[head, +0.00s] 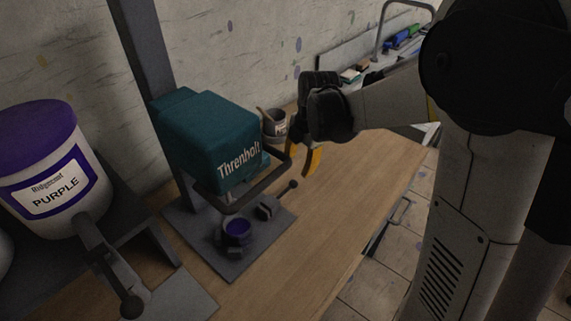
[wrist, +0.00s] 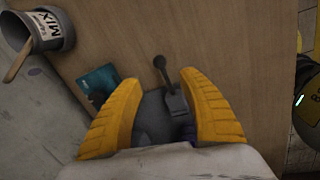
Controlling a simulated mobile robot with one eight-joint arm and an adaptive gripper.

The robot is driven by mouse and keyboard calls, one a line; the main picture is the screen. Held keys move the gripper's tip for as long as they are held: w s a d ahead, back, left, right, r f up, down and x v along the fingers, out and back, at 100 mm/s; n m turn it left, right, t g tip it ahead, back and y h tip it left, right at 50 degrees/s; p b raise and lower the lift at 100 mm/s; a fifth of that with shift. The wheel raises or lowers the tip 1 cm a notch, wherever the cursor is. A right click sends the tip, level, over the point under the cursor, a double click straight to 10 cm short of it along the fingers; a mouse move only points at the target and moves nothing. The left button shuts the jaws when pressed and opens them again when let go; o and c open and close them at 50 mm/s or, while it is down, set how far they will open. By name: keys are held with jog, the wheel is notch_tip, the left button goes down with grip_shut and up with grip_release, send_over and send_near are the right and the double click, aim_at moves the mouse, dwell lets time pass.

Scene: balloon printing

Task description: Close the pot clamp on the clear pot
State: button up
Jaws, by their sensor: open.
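The clear pot (head: 237,229) with purple in it sits on the base plate (head: 234,262) of the teal Threnholt machine (head: 212,138). The pot clamp (head: 267,208) is a small dark block beside the pot, with its ball-ended lever (head: 292,186) pointing away from the pot. My gripper (head: 299,165) is open and empty, above and behind the lever, with yellow fingers. In the wrist view the lever (wrist: 161,68) and clamp block (wrist: 175,103) show between the open fingers (wrist: 160,82). The pot is mostly hidden there; only a dark purple patch shows beside the right finger.
The machine's dark bar handle (head: 262,188) juts out over the plate near my gripper. A MIX cup (head: 275,125) with a stick stands behind the machine. A purple bucket (head: 44,160) is at left. The wooden bench (head: 335,215) is clear to the right.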

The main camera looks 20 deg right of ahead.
aim_at(294, 182)
jog(key=f+b, duration=0.1)
jog(key=f, duration=0.2)
jog(key=w+f+b, duration=0.1)
jog(key=f, duration=0.3)
jog(key=w+f+b, duration=0.1)
jog(key=f+b, duration=0.1)
jog(key=f, duration=0.1)
jog(key=shift+a+f, duration=0.35)
jog(key=shift+a, duration=0.05)
